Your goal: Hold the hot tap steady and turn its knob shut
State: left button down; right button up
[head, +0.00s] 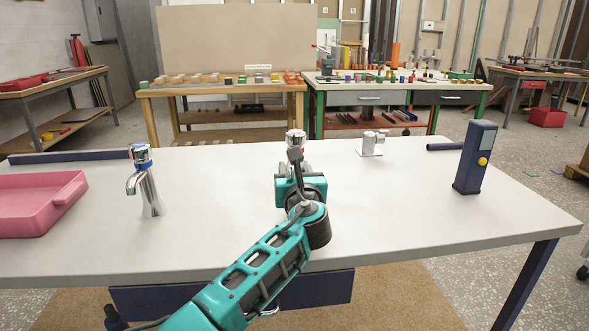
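A chrome tap with a knob (296,137) stands in the middle of the white table, with a small reddish mark on the knob. Its body below is mostly hidden by my teal arm. I cannot tell for sure which is the hot tap. My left gripper (295,168) is at the middle tap, below its knob. Its fingers are mostly hidden behind the wrist, so contact and opening cannot be told. My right gripper is not in view.
A pink tray (62,200) lies at the table's left. A chrome fitting (371,143) stands right of the middle tap. A dark blue device with a yellow button (475,157) stands upright at the right. The white table (400,205) is clear between. Workbenches stand behind.

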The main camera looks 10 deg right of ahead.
pick_arm(q)
jog(key=shift+f, duration=0.25)
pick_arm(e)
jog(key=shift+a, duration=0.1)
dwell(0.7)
pick_arm(q)
jog(key=c, duration=0.8)
grip_release()
jog(key=shift+f, duration=0.15)
jog(key=shift+c, duration=0.3)
jog(key=c, duration=0.9)
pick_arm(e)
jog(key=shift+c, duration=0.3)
